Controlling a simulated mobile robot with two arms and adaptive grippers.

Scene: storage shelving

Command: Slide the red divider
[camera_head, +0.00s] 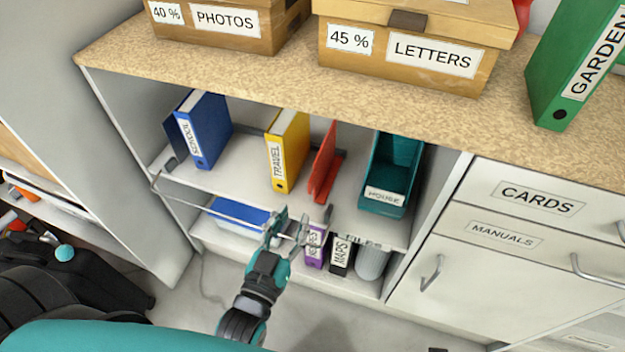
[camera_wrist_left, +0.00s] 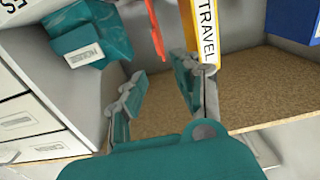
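The red divider (camera_head: 323,168) stands upright on the upper shelf, between the yellow TRAVEL binder (camera_head: 287,150) and the teal HOUSE box (camera_head: 391,172). My left gripper (camera_head: 291,219) is open and empty at the front edge of that shelf, in front of the divider and binder and apart from both. In the left wrist view, my left gripper (camera_wrist_left: 158,72) shows two spread fingers with nothing between them. Part of the red divider (camera_wrist_left: 154,28) shows beyond them at the top, beside the yellow binder (camera_wrist_left: 206,35). My right gripper is not in view.
A blue SCHOOL binder (camera_head: 203,130) stands left on the shelf, with free room before the yellow binder. A metal rail (camera_head: 200,193) runs along the shelf front at left. The speckled top (camera_head: 290,75) overhangs above. Purple and black binders (camera_head: 340,257) stand below.

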